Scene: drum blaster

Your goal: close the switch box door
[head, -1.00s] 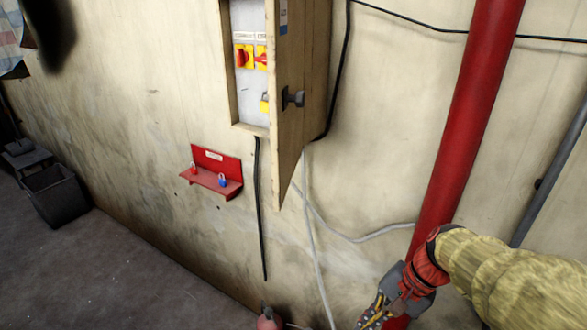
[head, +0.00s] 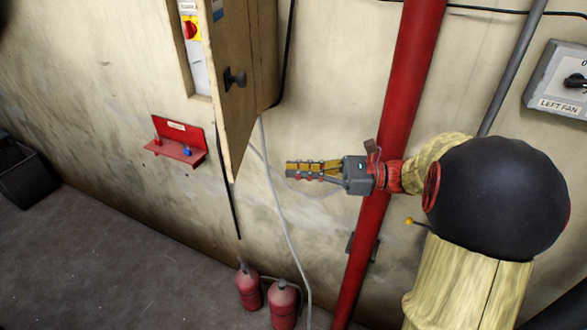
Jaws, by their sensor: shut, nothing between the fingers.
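The switch box door (head: 230,90) is a wooden panel with a dark knob (head: 235,78) on its face. It stands open, swung out from the wall toward me. The switch box (head: 195,55) shows to its left as a narrow strip, with a red and yellow switch (head: 191,27) inside. The rest of the inside is hidden by the door or cut off by the top edge. My gripper (head: 290,170) is shut and empty. It points left, to the right of and below the door, apart from it in the picture.
A red vertical pipe (head: 405,90) runs behind my wrist. A red lock shelf (head: 178,148) is on the wall at left. Two red cylinders (head: 283,303) stand near the floor below. Loose cables (head: 270,180) hang on the wall. A LEFT FAN box (head: 562,85) is at right.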

